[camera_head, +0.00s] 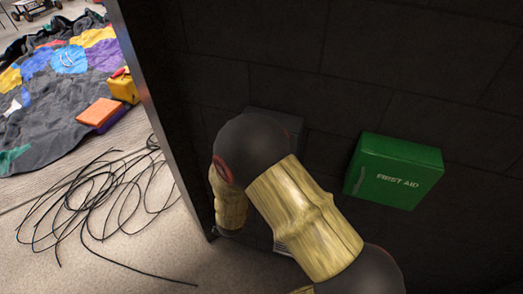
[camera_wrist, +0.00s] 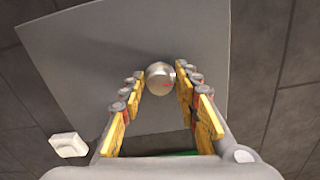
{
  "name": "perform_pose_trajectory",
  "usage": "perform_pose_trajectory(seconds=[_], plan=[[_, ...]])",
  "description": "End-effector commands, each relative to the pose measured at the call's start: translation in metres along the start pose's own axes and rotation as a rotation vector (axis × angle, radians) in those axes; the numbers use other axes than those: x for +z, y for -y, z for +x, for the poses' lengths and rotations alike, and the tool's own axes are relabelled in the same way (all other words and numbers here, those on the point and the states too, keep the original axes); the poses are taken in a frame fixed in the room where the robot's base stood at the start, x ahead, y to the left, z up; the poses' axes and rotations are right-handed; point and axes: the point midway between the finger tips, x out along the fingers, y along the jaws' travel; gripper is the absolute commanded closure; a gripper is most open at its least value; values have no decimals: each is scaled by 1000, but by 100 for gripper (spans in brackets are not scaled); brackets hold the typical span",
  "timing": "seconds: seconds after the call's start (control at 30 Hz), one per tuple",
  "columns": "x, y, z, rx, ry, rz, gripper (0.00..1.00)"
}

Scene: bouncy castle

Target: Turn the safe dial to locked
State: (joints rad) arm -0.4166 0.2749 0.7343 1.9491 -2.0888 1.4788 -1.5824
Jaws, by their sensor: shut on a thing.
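The safe is a flat grey panel (camera_wrist: 90,55) on the dark wall in the wrist view. In the head view only the top edge of a dark grey box, likely the safe (camera_head: 285,121), shows behind my arm. My arm hides the dial and the gripper there. I see no readable lock markings.
A green first aid box (camera_head: 395,170) hangs on the wall right of my arm. A small white block (camera_wrist: 68,145) shows at lower left in the wrist view. Black cables (camera_head: 95,205) lie loose on the floor left of the wall's edge. Beyond are an orange box (camera_head: 100,112) and colourful fabric.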

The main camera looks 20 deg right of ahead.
Motion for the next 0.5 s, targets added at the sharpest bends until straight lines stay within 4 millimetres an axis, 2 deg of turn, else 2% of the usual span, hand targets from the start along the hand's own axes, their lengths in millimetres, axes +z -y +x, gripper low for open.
perform_pose_trajectory(seconds=[0.2,0.5], plan=[[1,1,0,-1,2,-103,94],[1,0,0,0,2,-160,94]])
